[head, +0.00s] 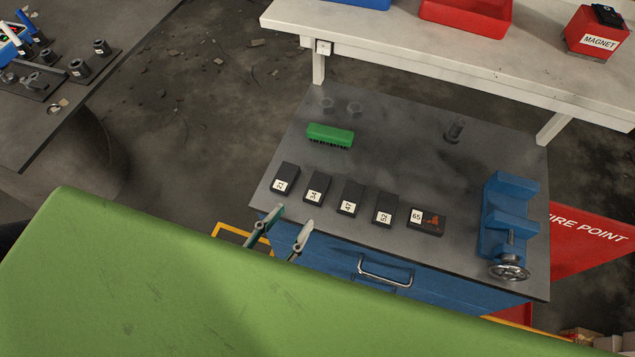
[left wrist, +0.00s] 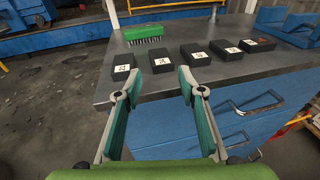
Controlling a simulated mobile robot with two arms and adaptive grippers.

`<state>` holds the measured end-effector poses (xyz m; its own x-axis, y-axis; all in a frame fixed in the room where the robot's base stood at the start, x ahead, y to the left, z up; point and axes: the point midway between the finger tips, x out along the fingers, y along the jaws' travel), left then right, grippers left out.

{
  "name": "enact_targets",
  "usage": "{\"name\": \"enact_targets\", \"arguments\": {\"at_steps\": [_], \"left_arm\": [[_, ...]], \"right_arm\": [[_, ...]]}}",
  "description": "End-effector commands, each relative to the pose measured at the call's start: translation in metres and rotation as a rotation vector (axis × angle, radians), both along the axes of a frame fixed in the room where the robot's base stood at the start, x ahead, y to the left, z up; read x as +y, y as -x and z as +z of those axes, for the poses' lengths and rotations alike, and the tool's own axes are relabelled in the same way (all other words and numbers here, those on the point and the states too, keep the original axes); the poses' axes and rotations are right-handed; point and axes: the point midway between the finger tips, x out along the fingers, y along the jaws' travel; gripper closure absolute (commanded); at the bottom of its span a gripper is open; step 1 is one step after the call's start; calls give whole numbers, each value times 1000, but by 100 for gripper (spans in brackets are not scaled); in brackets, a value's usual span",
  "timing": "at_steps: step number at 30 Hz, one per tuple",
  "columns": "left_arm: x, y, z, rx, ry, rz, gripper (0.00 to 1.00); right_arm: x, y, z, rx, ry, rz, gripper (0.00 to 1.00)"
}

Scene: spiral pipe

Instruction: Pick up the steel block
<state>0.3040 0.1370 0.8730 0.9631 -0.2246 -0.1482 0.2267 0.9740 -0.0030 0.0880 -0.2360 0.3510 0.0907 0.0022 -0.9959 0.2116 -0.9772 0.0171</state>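Several dark rectangular blocks lie in a row on the grey bench top (head: 400,165), labelled 21 (head: 287,171), 34 (head: 319,181), 47 (head: 353,190), 52 (head: 387,201) and 65 (head: 431,216). The 65 block has a reddish-orange mark. I cannot tell by look which is the steel block. My left gripper (head: 293,221) is open and empty at the bench's front edge, short of the row. In the left wrist view the left gripper (left wrist: 159,77) has the 34 block (left wrist: 160,54) ahead, between its fingertips but beyond them. My right gripper is not in view.
A green brush (head: 330,134) lies behind the row. A blue vise (head: 508,215) stands at the bench's right end. A drawer handle (head: 384,271) juts from the blue front. A white table (head: 400,50) with a red magnet box (head: 596,35) stands behind.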

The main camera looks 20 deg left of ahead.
Motion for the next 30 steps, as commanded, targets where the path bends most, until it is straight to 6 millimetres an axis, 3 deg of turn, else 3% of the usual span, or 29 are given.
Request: {"name": "enact_targets", "arguments": {"at_steps": [3, 11, 19, 29, 30], "left_arm": [[-4, -20, 0, -3, -1, 3, 63], [-9, -39, -4, -1, -2, 0, 63], [-19, -74, -10, -2, -3, 1, 63], [-21, -81, -14, 0, -3, -1, 63], [-21, -81, -14, 0, -4, -2, 74]], "right_arm": [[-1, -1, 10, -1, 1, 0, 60], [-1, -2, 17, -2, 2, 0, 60], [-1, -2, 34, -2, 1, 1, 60], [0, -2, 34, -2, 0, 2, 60], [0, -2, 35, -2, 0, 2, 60]]}}
